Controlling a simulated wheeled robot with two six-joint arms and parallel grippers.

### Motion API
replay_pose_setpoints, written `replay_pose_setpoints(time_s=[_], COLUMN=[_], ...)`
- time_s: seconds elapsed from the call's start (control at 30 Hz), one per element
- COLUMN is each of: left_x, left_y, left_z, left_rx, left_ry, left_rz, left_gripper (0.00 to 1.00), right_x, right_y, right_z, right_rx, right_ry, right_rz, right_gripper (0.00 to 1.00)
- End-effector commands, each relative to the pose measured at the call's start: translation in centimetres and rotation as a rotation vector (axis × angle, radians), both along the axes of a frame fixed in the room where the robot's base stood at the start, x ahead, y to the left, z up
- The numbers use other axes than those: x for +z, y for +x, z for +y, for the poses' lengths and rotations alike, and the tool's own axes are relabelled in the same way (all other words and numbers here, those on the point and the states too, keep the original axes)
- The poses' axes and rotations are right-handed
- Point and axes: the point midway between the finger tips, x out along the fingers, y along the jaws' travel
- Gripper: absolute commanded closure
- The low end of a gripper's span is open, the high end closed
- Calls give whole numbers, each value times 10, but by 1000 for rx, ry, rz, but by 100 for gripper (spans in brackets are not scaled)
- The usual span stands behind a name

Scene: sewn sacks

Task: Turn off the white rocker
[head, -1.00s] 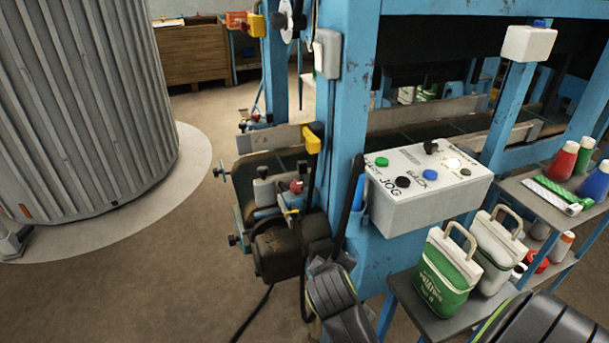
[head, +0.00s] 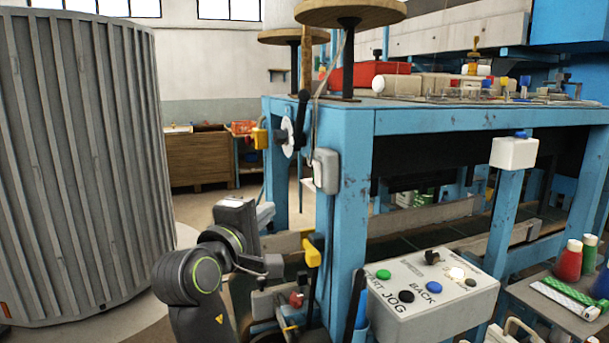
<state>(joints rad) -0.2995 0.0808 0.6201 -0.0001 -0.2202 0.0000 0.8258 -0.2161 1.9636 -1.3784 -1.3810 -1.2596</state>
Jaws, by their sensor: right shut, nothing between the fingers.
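A pale grey switch box (head: 326,171) is fixed to the blue front post of the machine, with a cable running up from it. A lighter plate shows on its left side, seen edge-on; I cannot make out which way a rocker there is set.
A control box (head: 425,295) with several coloured buttons sits right of the post. A yellow part (head: 312,250) juts out below the switch box. A hand crank (head: 298,125) is above left. A large ribbed grey cylinder (head: 85,170) stands at left.

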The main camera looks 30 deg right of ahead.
Motion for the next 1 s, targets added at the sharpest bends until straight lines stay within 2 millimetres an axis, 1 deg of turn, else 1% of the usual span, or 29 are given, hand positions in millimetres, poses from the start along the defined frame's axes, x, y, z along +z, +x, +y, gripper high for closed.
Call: replay_pose_setpoints(time_s=[0.03,0.1,0.2,0.63,0.77,1.0], left_x=[0,0,0,1,5,17], left_y=[0,0,0,-1,-1,-1], left_z=[0,0,0,0,0,-1], left_rx=[0,0,0,0,0,0], left_ry=[0,0,0,0,0,-1], left_rz=[0,0,1,1,1,1], left_gripper=[53,53,53,53,53,53], right_x=[12,23,32,34,36,40], right_y=[-1,-3,-5,-4,1,18], right_z=[4,8,10,9,1,-28], right_rx=[-8,-21,-32,-36,-37,-39], right_ry=[-21,-45,-63,-67,-68,-71], right_rz=[-1,1,3,4,4,4], right_gripper=[100,100,100,100,100,100])
